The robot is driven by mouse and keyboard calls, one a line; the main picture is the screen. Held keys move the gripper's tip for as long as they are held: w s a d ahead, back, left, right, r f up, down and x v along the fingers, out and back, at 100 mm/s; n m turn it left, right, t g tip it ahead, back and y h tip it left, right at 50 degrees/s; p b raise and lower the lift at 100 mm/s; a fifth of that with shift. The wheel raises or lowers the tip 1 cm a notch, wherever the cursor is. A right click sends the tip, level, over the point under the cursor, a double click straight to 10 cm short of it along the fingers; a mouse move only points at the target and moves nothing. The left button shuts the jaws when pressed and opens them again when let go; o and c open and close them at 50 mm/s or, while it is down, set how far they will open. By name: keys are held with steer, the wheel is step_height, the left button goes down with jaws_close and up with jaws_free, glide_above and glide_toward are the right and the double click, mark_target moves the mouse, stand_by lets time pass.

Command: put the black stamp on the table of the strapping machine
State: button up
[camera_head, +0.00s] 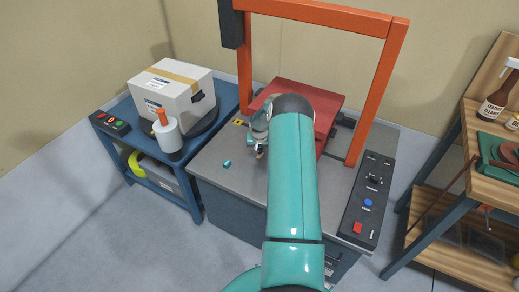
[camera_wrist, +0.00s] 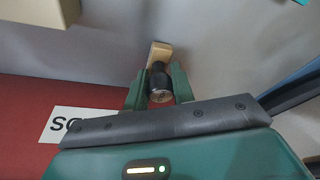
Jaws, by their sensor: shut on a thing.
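The black stamp (camera_wrist: 158,76) has a dark handle and a pale wooden end. My gripper (camera_wrist: 158,90) is shut on it, with one green finger on each side of the handle. The wooden end points away from the gripper, towards the grey surface. The table of the strapping machine (camera_head: 213,168) is a grey metal top under an orange frame. In the head view my gripper (camera_head: 261,146) is over this table, left of my arm. The stamp is mostly hidden there. I cannot tell whether it touches the table.
A red block (camera_head: 312,97) lies under the orange arch (camera_head: 368,90), partly behind my arm. A control panel (camera_head: 367,200) is at the right. A blue cart (camera_head: 188,150) carries a carton (camera_head: 175,95). The front left tabletop is clear.

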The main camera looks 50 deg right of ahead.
steer(key=o, duration=1)
steer(key=shift+f, duration=0.1)
steer(key=v, duration=1.2)
steer(key=s+a+r+n+t, duration=0.15)
steer(key=a+r+n, duration=0.25)
steer(key=a+r, duration=2)
steer(key=s+a+r+n, duration=0.2)
steer(key=s+a+r, duration=0.65)
steer(key=a, duration=0.25)
steer(key=s+a+n, duration=0.1)
steer(key=s+a, duration=0.2)
steer(key=s, duration=0.1)
steer(key=s+a+n+t+y, duration=0.1)
steer(key=s+a, duration=0.2)
steer(key=s, duration=0.2)
steer(key=s+a+n+t+y, duration=0.1)
steer(key=s+a, duration=0.2)
steer(key=s, duration=0.2)
steer(key=shift+s+a, duration=0.15)
steer(key=shift+a, duration=0.05)
